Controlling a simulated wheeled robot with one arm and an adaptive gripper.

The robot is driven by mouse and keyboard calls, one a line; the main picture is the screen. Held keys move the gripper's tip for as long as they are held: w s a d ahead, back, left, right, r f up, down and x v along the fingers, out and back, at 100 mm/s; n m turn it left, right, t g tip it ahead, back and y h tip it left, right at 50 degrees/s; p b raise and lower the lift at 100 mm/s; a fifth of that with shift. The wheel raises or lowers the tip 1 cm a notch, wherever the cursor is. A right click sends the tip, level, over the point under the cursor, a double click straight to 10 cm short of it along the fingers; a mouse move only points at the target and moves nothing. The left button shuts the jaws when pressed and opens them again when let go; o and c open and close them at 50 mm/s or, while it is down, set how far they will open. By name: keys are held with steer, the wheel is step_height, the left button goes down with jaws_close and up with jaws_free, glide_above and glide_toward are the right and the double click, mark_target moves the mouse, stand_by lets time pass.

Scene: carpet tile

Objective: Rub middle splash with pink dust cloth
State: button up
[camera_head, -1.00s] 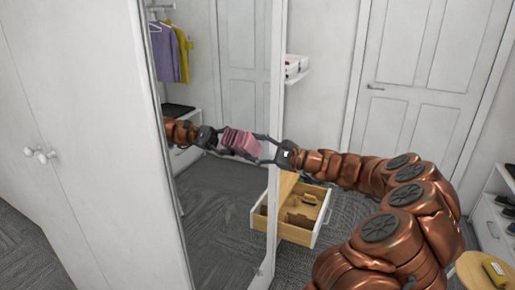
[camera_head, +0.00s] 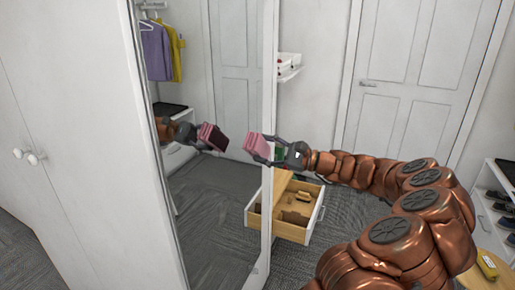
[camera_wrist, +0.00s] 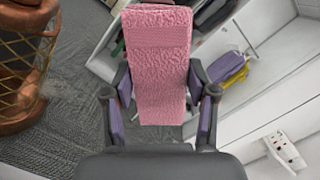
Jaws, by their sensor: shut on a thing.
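The pink dust cloth (camera_head: 257,146) is a thick folded pad held at the end of my gripper (camera_head: 271,153), beside the right edge of the tall mirror (camera_head: 225,215). The cloth is apart from the glass; its reflection and my gripper's show to the left in the mirror. In the wrist view my gripper (camera_wrist: 158,85) is shut on the pink dust cloth (camera_wrist: 157,48), with one finger at each side and the pad standing out ahead. I cannot make out any splash on the mirror; the middle one is not discernible.
A white wardrobe (camera_head: 75,130) stands left of the mirror. An open drawer (camera_head: 315,222) with brown items is below my gripper. A white door (camera_head: 415,90) is behind. A shoe shelf (camera_head: 486,190) and a round wooden table (camera_head: 475,270) stand at the right.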

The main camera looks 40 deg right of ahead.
steer(key=shift+s+d, duration=0.2)
steer(key=shift+s, duration=0.1)
steer(key=shift+v, duration=1.5)
steer(key=shift+a+r, duration=0.15)
steer(key=shift+a, duration=0.05)
